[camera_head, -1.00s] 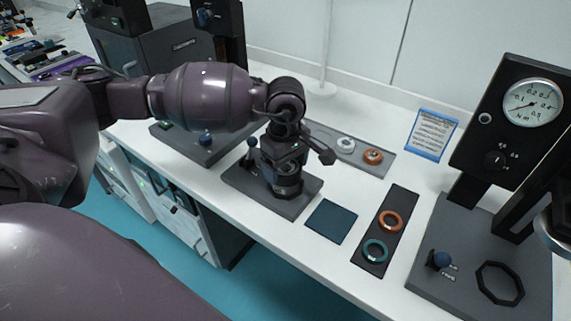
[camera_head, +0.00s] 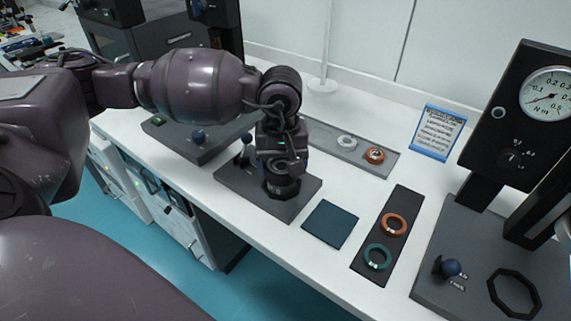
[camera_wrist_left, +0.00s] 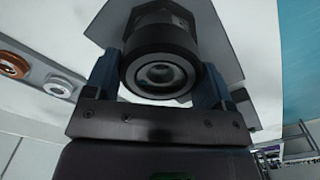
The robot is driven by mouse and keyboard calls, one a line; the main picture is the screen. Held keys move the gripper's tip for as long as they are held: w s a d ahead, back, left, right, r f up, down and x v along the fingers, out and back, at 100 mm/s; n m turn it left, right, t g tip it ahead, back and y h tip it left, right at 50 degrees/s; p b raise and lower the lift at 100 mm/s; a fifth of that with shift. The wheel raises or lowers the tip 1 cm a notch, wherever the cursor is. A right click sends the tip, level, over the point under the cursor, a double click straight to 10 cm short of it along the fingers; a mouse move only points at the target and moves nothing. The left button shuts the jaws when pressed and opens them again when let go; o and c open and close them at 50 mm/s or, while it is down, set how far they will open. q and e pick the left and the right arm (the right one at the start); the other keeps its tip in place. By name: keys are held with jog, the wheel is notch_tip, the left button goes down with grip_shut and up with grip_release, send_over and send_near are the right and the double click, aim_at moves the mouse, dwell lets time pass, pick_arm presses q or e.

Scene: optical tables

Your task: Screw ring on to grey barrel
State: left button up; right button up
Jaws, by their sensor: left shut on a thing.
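In the head view my left gripper (camera_head: 283,166) reaches down over a dark stand (camera_head: 232,189) on the bench. The dark grey barrel (camera_head: 282,190) stands upright there, directly below the gripper. In the left wrist view the gripper (camera_wrist_left: 158,85) has one blue finger on each side of a dark ring (camera_wrist_left: 150,38) at the barrel's near end. It is shut on this ring. A round, lens-like face (camera_wrist_left: 160,74) shows inside it. I cannot tell how far the ring is threaded on. My right gripper is not in view.
A dark tray (camera_head: 403,197) holds an orange ring (camera_head: 394,223) and a teal ring (camera_head: 377,256). A grey tray (camera_head: 325,131) behind holds a white and an orange ring. A blue-green mat (camera_head: 330,224) lies bare. A torque gauge stand (camera_head: 447,240) is at right.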

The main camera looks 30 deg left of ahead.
pick_arm(q)
jog(key=m, duration=0.1)
jog(key=m+b, duration=0.1)
jog(key=m, duration=0.1)
jog(key=shift+f, duration=0.3)
jog(key=shift+m+b, duration=0.65)
jog(key=shift+m, duration=0.55)
jog(key=m+b, duration=0.1)
jog(key=m, duration=0.2)
jog(key=shift+r+m+b, duration=0.1)
jog(key=shift+m+b, duration=0.3)
jog(key=shift+m, duration=0.3)
jog(key=shift+r, duration=0.15)
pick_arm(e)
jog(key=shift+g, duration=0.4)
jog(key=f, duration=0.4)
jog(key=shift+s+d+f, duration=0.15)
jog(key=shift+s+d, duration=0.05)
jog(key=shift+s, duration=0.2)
pick_arm(q)
jog(key=o, duration=1.1)
jog(key=shift+s+a, duration=0.1)
jog(key=shift+a, duration=0.05)
jog(key=shift+c, duration=0.4)
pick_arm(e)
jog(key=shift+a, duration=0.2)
